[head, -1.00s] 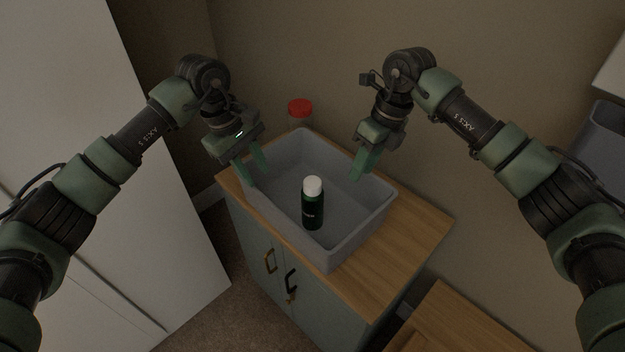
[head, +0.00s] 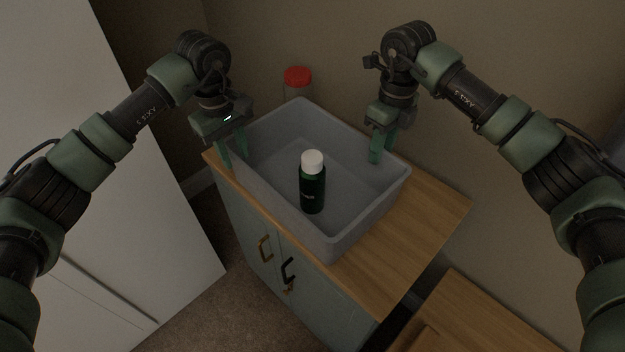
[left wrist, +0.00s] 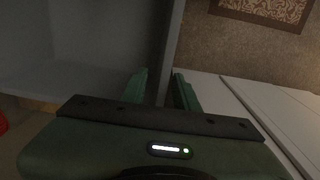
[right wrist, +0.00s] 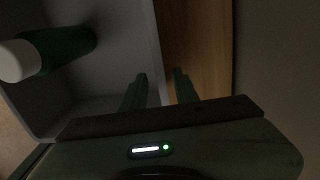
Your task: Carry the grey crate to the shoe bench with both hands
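The grey crate (head: 336,244) stands on the wooden top of a cabinet, with a dark green, white-capped bottle (head: 312,188) upright inside. My left gripper (head: 231,152) is at the crate's left wall, one finger on each side of it; the wall also shows between its fingers in the left wrist view (left wrist: 168,50). My right gripper (head: 381,148) is at the opposite wall, its fingers apart with the crate rim between them in the right wrist view (right wrist: 157,60). Both look open. I cannot tell which piece is the shoe bench.
A red-lidded jar (head: 297,78) stands behind the crate on the cabinet (head: 420,215). A lower wooden surface (head: 475,320) is at the bottom right. A large white panelled unit (head: 100,180) is at the left. The wall is close behind.

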